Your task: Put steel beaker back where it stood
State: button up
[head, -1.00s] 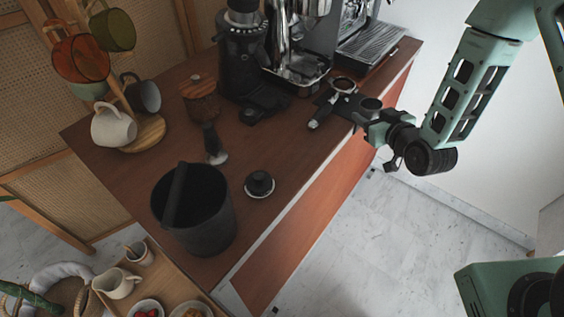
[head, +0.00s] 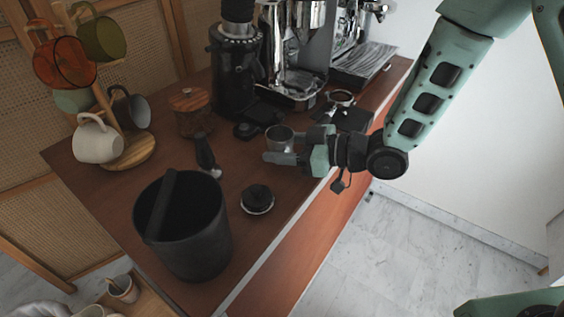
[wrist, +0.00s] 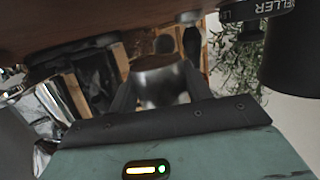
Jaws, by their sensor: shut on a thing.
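The steel beaker (head: 280,138) is a small shiny metal cup. It is between the fingers of my gripper (head: 285,150), over the counter in front of the black grinder. In the wrist view the beaker (wrist: 160,86) fills the gap between the two dark fingers (wrist: 160,92), and the gripper is shut on it. In the head view it looks roughly upright with its rim up. I cannot tell whether its base touches the wooden counter (head: 110,180).
The grinder (head: 233,70) and espresso machine (head: 293,75) stand behind. A portafilter (head: 340,97) lies to the right. A brush (head: 206,155), tamper (head: 257,199), black knock bin (head: 190,240), wooden jar (head: 190,112) and mug tree (head: 125,150) are left or nearer. Some bare counter lies between them.

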aim_at(282, 171)
jog(key=shift+f, duration=2.15)
jog(key=shift+f, duration=0.2)
jog(key=o, duration=1)
jog(key=shift+r, duration=0.15)
